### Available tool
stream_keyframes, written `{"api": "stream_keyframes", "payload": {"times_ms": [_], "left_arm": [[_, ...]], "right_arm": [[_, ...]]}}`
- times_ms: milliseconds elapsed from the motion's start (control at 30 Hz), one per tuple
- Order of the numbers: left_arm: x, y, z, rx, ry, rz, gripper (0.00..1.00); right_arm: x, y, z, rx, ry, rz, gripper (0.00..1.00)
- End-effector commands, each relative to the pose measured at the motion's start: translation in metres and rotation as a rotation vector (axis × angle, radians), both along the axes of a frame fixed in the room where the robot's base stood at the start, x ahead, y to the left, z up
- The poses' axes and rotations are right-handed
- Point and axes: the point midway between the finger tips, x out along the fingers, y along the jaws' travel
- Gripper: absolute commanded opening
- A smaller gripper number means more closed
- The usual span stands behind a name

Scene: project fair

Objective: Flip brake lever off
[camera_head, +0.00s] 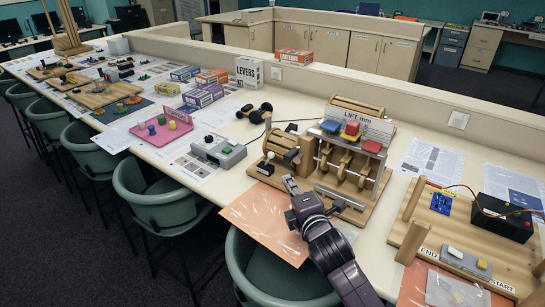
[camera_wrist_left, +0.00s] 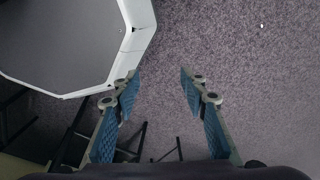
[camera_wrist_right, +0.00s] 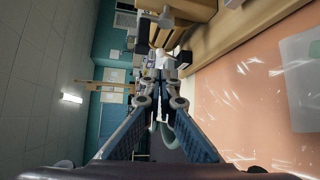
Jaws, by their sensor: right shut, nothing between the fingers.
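The wooden lift model (camera_head: 345,185) stands on the table in front of me, with a crank drum (camera_head: 283,148) at its left. A small black block (camera_head: 265,169) with a short pale-knobbed lever (camera_head: 270,156) sits at its front left corner; this looks like the brake lever, but its exact position is too small to tell. My right gripper (camera_head: 291,183) is shut and empty, just in front of and to the right of the block, apart from it. It also shows in the right wrist view (camera_wrist_right: 160,78). My left gripper (camera_wrist_left: 160,75) is open and empty above the carpet, outside the head view.
An orange sheet (camera_head: 262,225) lies under my right gripper at the table edge. A grey control box (camera_head: 218,153) stands to the left. A wooden board with a black battery box (camera_head: 503,217) is at the right. Green chairs (camera_head: 160,195) line the front edge.

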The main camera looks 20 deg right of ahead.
Motion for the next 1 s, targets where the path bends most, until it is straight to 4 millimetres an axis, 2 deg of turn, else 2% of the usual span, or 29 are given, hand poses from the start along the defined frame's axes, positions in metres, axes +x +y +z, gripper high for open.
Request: {"api": "stream_keyframes", "payload": {"times_ms": [33,100,200,233,333,500,600,733,1000], "left_arm": [[-0.024,0.002,-0.002,0.003,0.035,0.0,0.4],[-0.049,0.003,-0.004,0.007,0.071,0.001,0.4],[-0.071,0.004,-0.004,0.01,0.1,0.0,0.4],[-0.072,0.004,-0.004,0.009,0.102,-0.001,0.4],[-0.062,0.003,-0.001,0.007,0.089,-0.003,0.4],[-0.022,0.0,0.007,0.002,0.029,-0.003,0.4],[-0.012,-0.001,0.011,0.0,0.016,-0.003,0.4],[-0.018,0.0,0.014,0.002,0.026,-0.003,0.4],[-0.043,0.002,0.019,0.005,0.062,-0.003,0.4]], "right_arm": [[0.0,0.0,0.0,0.001,0.001,0.0,0.0],[0.0,0.0,0.0,0.001,0.001,0.0,0.0],[0.002,0.0,0.0,0.002,0.001,0.0,0.0],[0.003,0.0,0.0,0.003,0.001,-0.001,0.0],[0.012,0.0,-0.001,0.004,0.0,-0.002,0.0],[0.038,-0.001,-0.004,0.005,0.002,-0.003,0.0],[0.055,-0.001,-0.007,0.005,0.003,-0.002,0.0],[0.076,-0.001,-0.011,0.006,0.002,-0.001,0.0],[0.114,-0.002,-0.017,0.005,0.003,-0.002,0.0]]}}
